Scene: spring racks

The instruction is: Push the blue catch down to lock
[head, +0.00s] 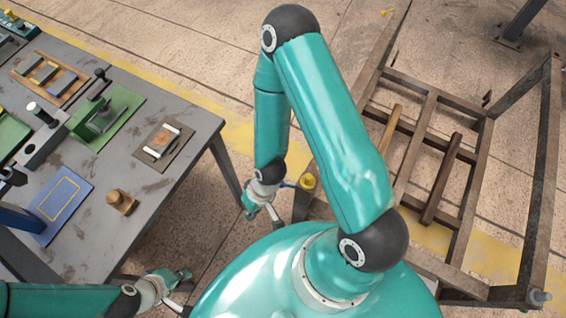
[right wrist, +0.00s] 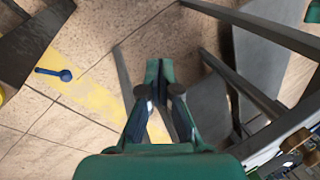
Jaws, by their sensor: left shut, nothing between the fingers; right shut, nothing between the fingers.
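The blue catch (right wrist: 53,74) shows at the left of the right wrist view as a short blue lever with a rounded end. In the head view only a small blue piece (head: 287,184) shows, beside a yellow knob (head: 308,181) at the near left corner of the brown metal rack (head: 392,155). My right gripper (head: 262,208) is shut and empty, left of the catch and apart from it. In the right wrist view its closed fingers (right wrist: 159,75) point away from the catch. My left gripper (head: 180,277) is shut and empty, low beside the table.
A grey table (head: 100,215) on the left carries several fixtures, a blue plate (head: 62,205) and a wooden block with a knob (head: 121,202). My right arm hides part of the rack. Open floor with a yellow stripe lies between table and rack.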

